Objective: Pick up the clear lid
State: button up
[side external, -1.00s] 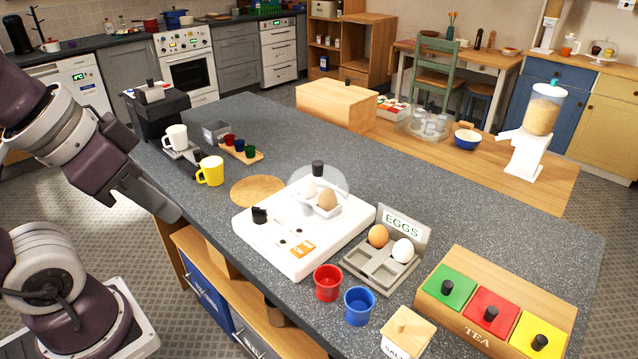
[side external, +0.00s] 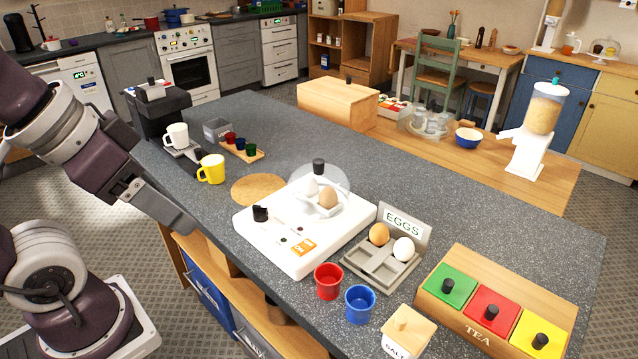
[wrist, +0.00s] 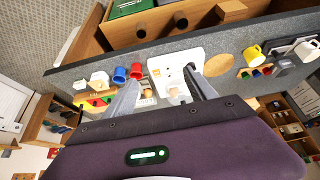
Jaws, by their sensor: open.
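The clear lid (side external: 333,178) is a see-through dome with a black knob (side external: 318,166) on top. It sits on the white egg cooker (side external: 290,252), and a white egg and a brown egg (side external: 327,197) show through or beside it. My gripper (side external: 186,222) is at the counter's near edge, left of the cooker and apart from the lid. In the wrist view my gripper (wrist: 162,90) is open, its two fingers spread on either side of the cooker (wrist: 176,70). The lid is hard to make out there, small and partly near the fingers.
An egg tray (side external: 372,268) with two eggs stands right of the cooker, near red (side external: 328,281) and blue (side external: 360,304) cups. A yellow mug (side external: 211,170) and round wooden board (side external: 257,189) are to the left. The counter behind the cooker is clear.

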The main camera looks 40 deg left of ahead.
jog(key=o, duration=0.6)
jog(key=shift+o, duration=0.2)
jog(key=w+r+n+g, duration=0.1)
jog(key=w+r+n, duration=0.3)
jog(key=w, duration=0.4)
jog(key=n+g, duration=0.5)
jog(key=n, duration=0.9)
send_over(319, 161)
jog(key=f, duration=0.7)
jog(key=shift+s+a+f, duration=0.15)
jog(key=shift+s+f, duration=0.1)
jog(key=shift+s, duration=0.1)
jog(key=f, duration=0.7)
jog(key=shift+w+f, duration=0.25)
jog(key=shift+w, duration=0.05)
